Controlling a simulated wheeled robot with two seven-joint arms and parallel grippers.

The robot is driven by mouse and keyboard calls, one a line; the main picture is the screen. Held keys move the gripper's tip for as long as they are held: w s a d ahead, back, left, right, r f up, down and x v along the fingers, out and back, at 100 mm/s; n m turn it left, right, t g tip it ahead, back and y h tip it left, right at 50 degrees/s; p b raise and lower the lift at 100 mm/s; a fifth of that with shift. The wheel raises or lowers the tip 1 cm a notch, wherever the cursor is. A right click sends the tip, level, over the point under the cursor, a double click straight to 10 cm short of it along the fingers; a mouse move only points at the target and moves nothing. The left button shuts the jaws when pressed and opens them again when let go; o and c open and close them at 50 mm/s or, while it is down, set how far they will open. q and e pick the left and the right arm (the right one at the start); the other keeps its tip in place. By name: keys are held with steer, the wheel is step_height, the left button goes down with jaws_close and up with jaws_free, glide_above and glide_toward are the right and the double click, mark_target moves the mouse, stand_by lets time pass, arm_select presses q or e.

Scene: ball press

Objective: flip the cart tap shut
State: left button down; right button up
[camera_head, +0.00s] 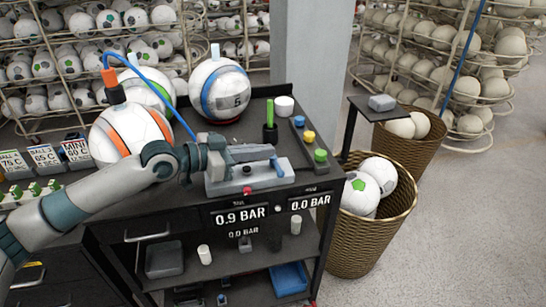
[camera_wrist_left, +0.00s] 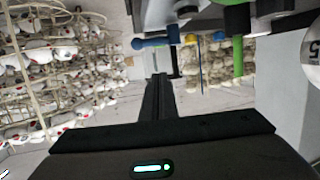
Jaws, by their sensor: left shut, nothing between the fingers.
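The cart tap appears to be the short blue lever (camera_head: 277,166) on the grey block (camera_head: 230,184) at the cart top's front edge. In the left wrist view the blue lever (camera_wrist_left: 152,42) lies sideways with a round end at the left. My left gripper (camera_head: 272,150) is shut and empty, just above and behind the block, close to the lever. In the wrist view its closed fingers (camera_wrist_left: 158,82) point towards the lever; I cannot tell whether they touch. Part of the block is hidden behind the gripper. My right gripper is not in view.
Balls with orange (camera_head: 130,132) and blue (camera_head: 219,90) bands stand on the black cart top (camera_head: 258,97). A blue hose (camera_head: 160,90) runs close to my left wrist.

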arm_select(q)
steer(key=b+v, duration=0.1)
steer(key=v, duration=0.1)
steer(key=b+v, duration=0.1)
steer(key=v, duration=0.2)
steer(key=shift+w+a+r, duration=0.15)
steer(key=shift+w+a, duration=0.1)
steer(key=shift+a, duration=0.2)
steer(key=shift+s+d, duration=0.1)
